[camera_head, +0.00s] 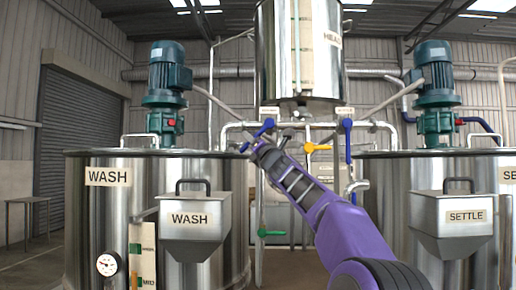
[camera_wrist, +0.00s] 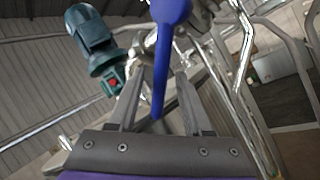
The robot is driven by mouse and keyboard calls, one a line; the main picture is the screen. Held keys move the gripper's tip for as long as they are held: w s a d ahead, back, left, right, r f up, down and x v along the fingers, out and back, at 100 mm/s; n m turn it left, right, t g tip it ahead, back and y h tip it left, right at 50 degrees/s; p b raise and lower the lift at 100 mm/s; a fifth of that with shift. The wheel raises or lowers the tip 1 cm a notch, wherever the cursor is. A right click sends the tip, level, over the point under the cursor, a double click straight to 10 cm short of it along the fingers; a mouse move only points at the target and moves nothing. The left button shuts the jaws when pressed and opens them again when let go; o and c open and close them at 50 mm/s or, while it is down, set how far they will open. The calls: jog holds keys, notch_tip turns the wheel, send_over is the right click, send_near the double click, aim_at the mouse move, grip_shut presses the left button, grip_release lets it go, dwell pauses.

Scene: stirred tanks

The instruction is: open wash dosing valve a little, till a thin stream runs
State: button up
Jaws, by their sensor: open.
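The wash dosing valve appears to be the left blue-handled valve (camera_head: 266,126), on the pipe between the head tank and the WASH tank (camera_head: 108,205). Its handle slants down to the left in the head view. In the wrist view a blue handle (camera_wrist: 167,45) runs down between the fingers, its narrow end near the palm. My gripper (camera_head: 258,147) is at the handle; it also shows in the wrist view (camera_wrist: 159,85), open, one finger on each side of the handle. Contact with the handle cannot be told. No stream can be made out; the outlet is not clearly visible.
Another blue valve handle (camera_head: 347,138) hangs down on the right. A yellow handle (camera_head: 318,147) sits between them and a green handle (camera_head: 271,233) below. The head tank (camera_head: 270,60) is above. A WASH hopper (camera_head: 194,228) and SETTLE hopper (camera_head: 451,222) stand in front of their tanks.

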jog(key=shift+s+d+f+b, duration=0.1)
jog(key=shift+s+f+b, duration=0.1)
jog(key=shift+f+b, duration=0.15)
jog(key=b+v, duration=0.2)
jog(key=v, duration=1.4)
jog(key=shift+s+d, duration=0.2)
jog(key=shift+s, duration=0.1)
